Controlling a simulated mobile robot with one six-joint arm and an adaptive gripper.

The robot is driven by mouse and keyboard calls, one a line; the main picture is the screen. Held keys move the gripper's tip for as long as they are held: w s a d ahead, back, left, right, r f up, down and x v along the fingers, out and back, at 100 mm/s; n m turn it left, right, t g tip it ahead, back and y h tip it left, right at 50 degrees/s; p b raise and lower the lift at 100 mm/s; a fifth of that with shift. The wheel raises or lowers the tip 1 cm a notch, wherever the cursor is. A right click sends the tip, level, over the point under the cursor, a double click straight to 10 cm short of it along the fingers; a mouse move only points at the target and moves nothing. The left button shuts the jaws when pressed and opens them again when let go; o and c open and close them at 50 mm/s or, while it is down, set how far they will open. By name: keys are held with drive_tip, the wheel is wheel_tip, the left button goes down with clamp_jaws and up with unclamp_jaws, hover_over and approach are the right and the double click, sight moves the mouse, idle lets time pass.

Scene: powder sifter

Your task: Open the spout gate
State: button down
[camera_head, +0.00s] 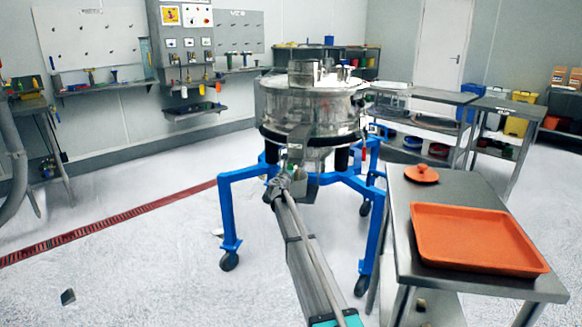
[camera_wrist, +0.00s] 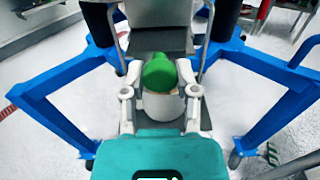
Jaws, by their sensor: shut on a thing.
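The powder sifter (camera_head: 315,108) is a round, shiny metal drum on a blue wheeled frame. Its grey metal spout (camera_head: 304,187) hangs at the front below the drum. My gripper (camera_head: 281,183) is at the spout's front left, with my arm reaching up from the bottom of the picture. In the wrist view, my gripper (camera_wrist: 158,76) is shut on a rounded green knob (camera_wrist: 158,70), with a finger on each side. A pale cylinder (camera_wrist: 162,104) shows just below the knob. The grey spout metal (camera_wrist: 152,38) lies behind it. The gate plate itself cannot be made out.
Blue frame legs (camera_wrist: 70,120) stand on both sides of my gripper. A steel table (camera_head: 400,200) with an orange tray (camera_head: 475,239) and an orange lid (camera_head: 421,174) stands at the right. The floor at the left is mostly clear.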

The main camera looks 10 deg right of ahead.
drive_tip(key=shift+v, duration=0.85)
drive_tip(key=shift+c, duration=1.8)
unclamp_jaws()
drive_tip(key=v, duration=1.2)
drive_tip(key=shift+d, duration=0.1)
